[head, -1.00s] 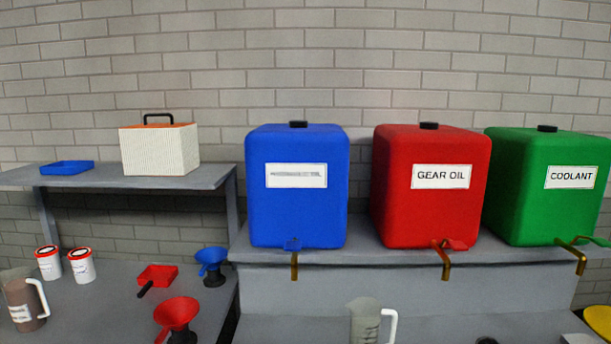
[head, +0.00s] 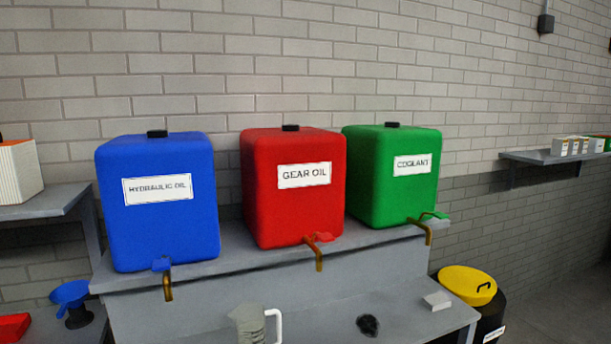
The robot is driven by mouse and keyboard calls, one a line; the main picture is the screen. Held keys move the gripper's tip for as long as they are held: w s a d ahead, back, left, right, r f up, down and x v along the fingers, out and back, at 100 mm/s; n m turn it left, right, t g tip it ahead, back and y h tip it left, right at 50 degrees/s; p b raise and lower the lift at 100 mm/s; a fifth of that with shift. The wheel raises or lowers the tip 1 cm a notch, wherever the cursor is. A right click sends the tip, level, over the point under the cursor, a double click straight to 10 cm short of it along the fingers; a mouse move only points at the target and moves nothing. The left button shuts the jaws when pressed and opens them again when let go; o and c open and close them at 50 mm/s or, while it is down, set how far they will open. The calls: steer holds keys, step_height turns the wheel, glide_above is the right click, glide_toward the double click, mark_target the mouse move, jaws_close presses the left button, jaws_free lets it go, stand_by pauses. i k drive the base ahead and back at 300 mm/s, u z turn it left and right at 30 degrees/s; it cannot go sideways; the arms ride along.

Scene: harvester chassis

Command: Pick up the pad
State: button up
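A small white flat block (head: 436,301), which may be the pad, lies on the right part of the lower grey bench in the head view. It is too small to identify for certain. A dark, roundish thing (head: 368,325) lies to its left on the same bench; I cannot tell what it is. My gripper is not in view.
Blue hydraulic oil (head: 156,225), red gear oil (head: 294,220) and green coolant (head: 391,200) tanks with taps stand on a raised shelf. A clear jug (head: 248,325) stands below. A black bin (head: 490,315) with a yellow lid (head: 466,284) stands right of the bench.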

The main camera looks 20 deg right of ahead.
mark_target(437, 300)
steer(key=z, duration=1.45)
